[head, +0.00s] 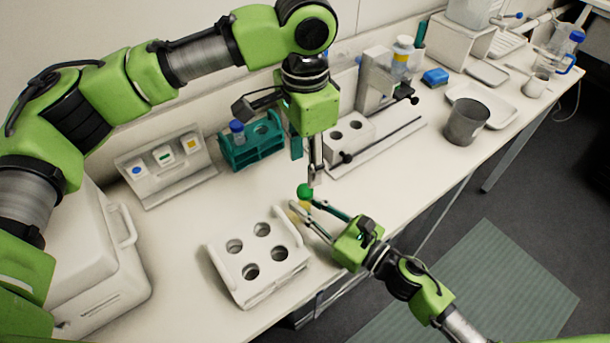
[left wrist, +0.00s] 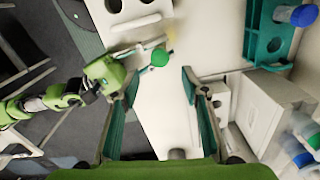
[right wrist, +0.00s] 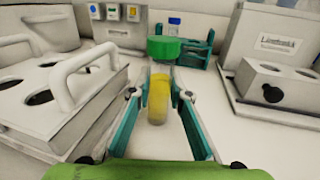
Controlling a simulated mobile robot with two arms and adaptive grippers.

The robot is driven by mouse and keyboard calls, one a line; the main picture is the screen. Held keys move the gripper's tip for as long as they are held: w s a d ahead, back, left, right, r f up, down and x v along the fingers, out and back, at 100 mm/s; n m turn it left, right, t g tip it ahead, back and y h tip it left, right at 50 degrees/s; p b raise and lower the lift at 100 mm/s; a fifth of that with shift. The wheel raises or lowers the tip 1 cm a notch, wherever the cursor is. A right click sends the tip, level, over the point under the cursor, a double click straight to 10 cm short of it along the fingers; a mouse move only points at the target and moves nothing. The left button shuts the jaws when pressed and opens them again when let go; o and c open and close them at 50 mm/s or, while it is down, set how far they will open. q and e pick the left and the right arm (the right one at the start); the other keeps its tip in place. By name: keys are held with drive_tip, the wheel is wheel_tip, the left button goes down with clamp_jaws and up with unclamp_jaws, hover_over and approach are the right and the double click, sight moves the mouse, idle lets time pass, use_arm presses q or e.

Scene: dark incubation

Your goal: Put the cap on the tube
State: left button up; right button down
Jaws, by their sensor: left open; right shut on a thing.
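The tube (right wrist: 158,98), with yellow contents, is upright between the fingers of my right gripper (right wrist: 162,84), which is shut on it above the bench. The green cap (right wrist: 163,47) is at the tube's top in the right wrist view; whether it is fully seated I cannot tell. In the head view the cap (head: 304,191) is just above the yellow of the tube (head: 304,205). My left gripper (head: 313,180) points down close above the cap, open and empty. In the left wrist view the cap (left wrist: 160,57) shows beyond and between the open fingers.
A white rack (head: 222,268) with several empty holes stands left of my right gripper. A teal rack (head: 238,158) with a blue-capped tube (head: 237,130) stands behind. A white holder (head: 343,148) and grey beaker (head: 466,122) are to the right. Bare bench lies between the racks.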

use_arm(q)
drive_tip(key=shift+r, duration=2.3)
use_arm(e)
drive_tip(key=c, duration=1.8)
unclamp_jaws()
drive_tip(key=shift+s, duration=0.1)
drive_tip(key=v, duration=1.2)
